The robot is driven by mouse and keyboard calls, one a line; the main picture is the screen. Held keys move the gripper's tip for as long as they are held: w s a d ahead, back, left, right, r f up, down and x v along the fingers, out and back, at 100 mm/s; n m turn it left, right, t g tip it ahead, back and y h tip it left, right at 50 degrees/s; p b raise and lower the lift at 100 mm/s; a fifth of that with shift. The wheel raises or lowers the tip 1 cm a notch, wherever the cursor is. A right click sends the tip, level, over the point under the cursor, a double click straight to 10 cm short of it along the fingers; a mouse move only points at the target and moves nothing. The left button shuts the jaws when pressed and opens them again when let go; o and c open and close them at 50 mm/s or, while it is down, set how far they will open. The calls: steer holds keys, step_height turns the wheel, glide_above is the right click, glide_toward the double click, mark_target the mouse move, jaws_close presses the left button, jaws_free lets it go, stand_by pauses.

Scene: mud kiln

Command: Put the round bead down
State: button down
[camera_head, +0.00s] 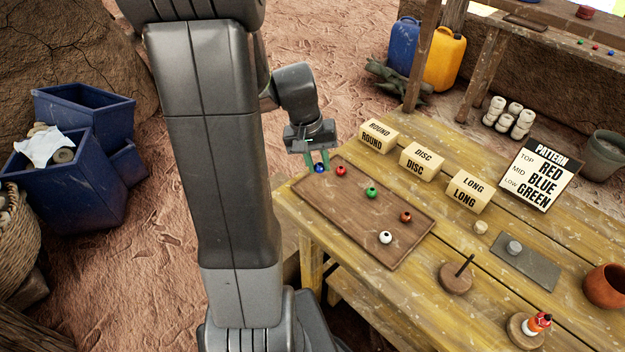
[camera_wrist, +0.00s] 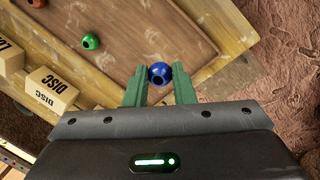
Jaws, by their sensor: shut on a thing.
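The round bead is blue and glossy with a dark hole (camera_wrist: 160,74). My gripper (camera_wrist: 158,84) has green fingers on both sides of the blue bead and is shut on it in the wrist view. In the head view my gripper (camera_head: 317,161) points down at the far left corner of the brown tray (camera_head: 345,217), with the blue bead (camera_head: 319,168) at its fingertips. I cannot tell whether the bead touches the tray. A red bead (camera_head: 341,171) lies on the tray just right of it. Green (camera_head: 371,193), brown (camera_head: 405,217) and white (camera_head: 385,238) beads lie farther along.
Blocks marked ROUND (camera_head: 372,142), DISC (camera_head: 415,167) and LONG (camera_head: 464,198) stand behind the tray. A pattern sign (camera_head: 541,175) reads red, blue, green from top to low. A peg on a round base (camera_head: 456,280) stands right of the tray. The tray's near left part is bare.

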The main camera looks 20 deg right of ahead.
mark_target(321, 190)
steer(key=x, duration=0.4)
steer(key=a+x, duration=0.1)
steer(key=x, duration=0.1)
steer(key=shift+w+f, duration=0.25)
steer(key=shift+f, duration=0.05)
